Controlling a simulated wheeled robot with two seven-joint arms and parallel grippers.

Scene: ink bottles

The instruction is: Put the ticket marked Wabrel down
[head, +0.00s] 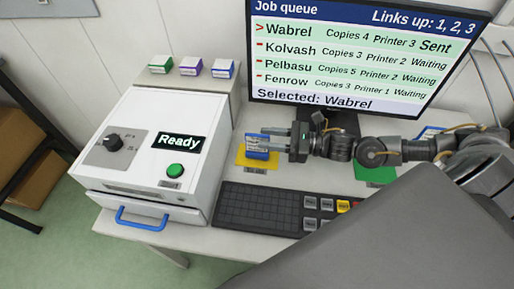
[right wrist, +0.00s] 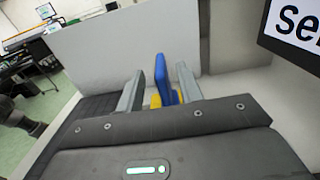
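A small blue and white ticket (head: 256,143) stands at the yellow mat (head: 254,165) beside the white printer; its writing is too small to read. My right gripper (head: 280,143) reaches in from the right, with its fingers at the ticket. In the right wrist view the blue ticket (right wrist: 162,78) stands between the two fingers of the gripper (right wrist: 160,90). A gap shows on the left finger's side, and the ticket is closer to the right finger. My left gripper is not in view.
The white printer (head: 129,178) reads Ready. Several small boxes (head: 190,66) stand on a ledge behind it. The monitor (head: 365,50) lists Wabrel as Sent and selected. A keyboard (head: 262,208) lies in front, and a green mat (head: 376,175) lies at the right under my arm.

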